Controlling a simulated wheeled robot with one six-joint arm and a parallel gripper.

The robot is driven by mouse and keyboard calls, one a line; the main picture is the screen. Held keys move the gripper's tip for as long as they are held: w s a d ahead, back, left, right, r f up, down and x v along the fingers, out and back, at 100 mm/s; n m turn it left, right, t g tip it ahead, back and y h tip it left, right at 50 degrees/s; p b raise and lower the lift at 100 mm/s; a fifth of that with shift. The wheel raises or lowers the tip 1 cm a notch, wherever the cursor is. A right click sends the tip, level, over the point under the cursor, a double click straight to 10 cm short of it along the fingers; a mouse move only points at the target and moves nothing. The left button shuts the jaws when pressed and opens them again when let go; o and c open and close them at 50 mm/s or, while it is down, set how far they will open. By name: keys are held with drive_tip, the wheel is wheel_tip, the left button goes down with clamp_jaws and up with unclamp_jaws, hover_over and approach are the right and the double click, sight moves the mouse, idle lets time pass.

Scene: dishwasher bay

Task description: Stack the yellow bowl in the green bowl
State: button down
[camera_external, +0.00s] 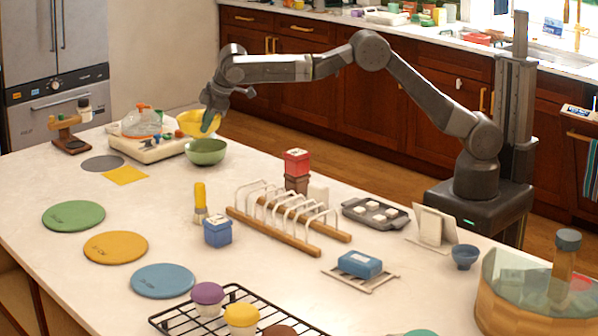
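The yellow bowl (190,123) is held up in the air, tilted, with my gripper (210,119) at its right rim. My gripper's fingers look closed on that rim, though the fingertips are small in the view. The green bowl (206,153) stands upright on the white counter just below and slightly to the right of the yellow bowl. A gap shows between the two bowls. The inside of the green bowl is partly visible and looks empty.
A white board (150,146) with a clear dome and small items stands just left of the green bowl. A yellow square (125,175) and a grey disc (102,163) lie in front. A wooden rack (290,220) stands to the right. The counter in front of the green bowl is clear.

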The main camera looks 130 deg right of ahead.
sight(206, 154)
drive_tip(key=s+d+m, duration=0.1)
drive_tip(key=d, duration=0.1)
drive_tip(key=s+d+m+g, duration=0.1)
drive_tip(key=d, duration=0.1)
drive_tip(key=s+d+r+m, duration=0.1)
drive_tip(key=d, duration=0.1)
drive_tip(key=shift+s+r+h, duration=0.1)
drive_tip(key=shift+s+h, duration=0.25)
drive_tip(key=shift+h, duration=0.05)
drive_tip(key=shift+s+d+m+g, duration=0.25)
drive_tip(key=shift+m+g, duration=0.05)
drive_tip(key=shift+m, duration=0.1)
wheel_tip(206, 154, down, 10)
drive_tip(key=shift+r+p, duration=0.1)
drive_tip(key=shift+p, duration=0.4)
drive_tip(key=shift+s, duration=0.1)
